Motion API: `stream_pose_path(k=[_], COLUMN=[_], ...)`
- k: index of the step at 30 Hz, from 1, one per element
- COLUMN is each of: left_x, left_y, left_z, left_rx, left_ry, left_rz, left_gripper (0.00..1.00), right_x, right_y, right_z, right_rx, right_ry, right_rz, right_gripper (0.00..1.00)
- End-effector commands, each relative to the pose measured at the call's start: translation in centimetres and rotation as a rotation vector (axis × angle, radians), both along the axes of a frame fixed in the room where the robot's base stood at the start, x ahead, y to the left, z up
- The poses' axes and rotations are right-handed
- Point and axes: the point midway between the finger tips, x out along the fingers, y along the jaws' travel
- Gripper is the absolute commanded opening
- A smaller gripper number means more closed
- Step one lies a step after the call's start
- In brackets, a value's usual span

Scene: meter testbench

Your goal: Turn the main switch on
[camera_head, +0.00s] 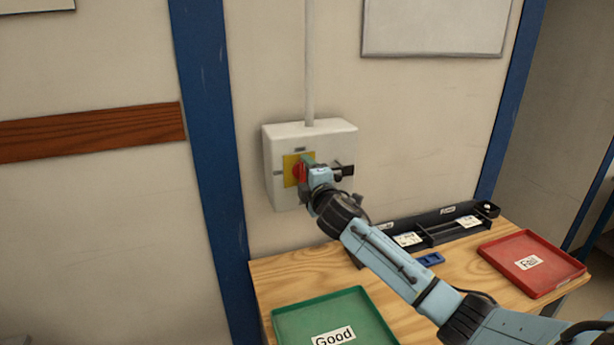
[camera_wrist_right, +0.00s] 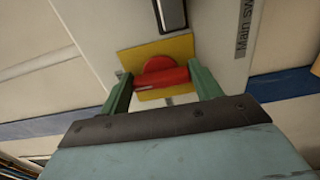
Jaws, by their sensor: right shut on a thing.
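The main switch has a red rotary knob (camera_head: 298,172) on a yellow plate (camera_head: 289,163), on the front of a pale wall-mounted box (camera_head: 283,137). My right gripper (camera_head: 306,166) is at the knob and partly covers it in the head view. In the right wrist view, the green fingers of my right gripper (camera_wrist_right: 162,84) are shut on the red knob (camera_wrist_right: 160,68), one on each side. The knob's bar lies roughly across that picture between the fingers. My left gripper is not in view.
Below the box is a wooden table (camera_head: 300,272) with a green "Good" tray (camera_head: 303,315), a red "Fail" tray (camera_head: 519,249), a black fixture (camera_head: 437,233) and a small blue part (camera_head: 430,259). A grey conduit (camera_head: 310,70) rises from the box.

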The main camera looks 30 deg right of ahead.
Motion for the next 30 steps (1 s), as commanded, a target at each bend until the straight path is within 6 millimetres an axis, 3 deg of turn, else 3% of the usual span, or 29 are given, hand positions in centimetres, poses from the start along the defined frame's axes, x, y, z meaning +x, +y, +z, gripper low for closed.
stream_pose_path(k=[2,3,7,20,30], left_x=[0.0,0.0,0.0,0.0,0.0], left_y=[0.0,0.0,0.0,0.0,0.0], left_z=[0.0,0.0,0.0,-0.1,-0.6], left_rx=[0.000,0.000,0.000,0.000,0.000], left_ry=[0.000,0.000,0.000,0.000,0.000], left_rz=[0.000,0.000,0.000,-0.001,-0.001], left_gripper=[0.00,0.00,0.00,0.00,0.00], right_x=[0.0,0.0,0.0,-0.7,-5.8], right_y=[0.0,0.0,0.0,0.2,1.5], right_z=[-0.1,-0.1,0.0,-0.1,-0.2], right_rx=[0.006,0.006,0.004,0.000,0.000], right_ry=[0.001,0.001,0.000,0.000,0.001], right_rz=[0.000,0.000,0.000,0.001,0.003], right_gripper=[0.41,0.68,0.84,0.85,0.85])
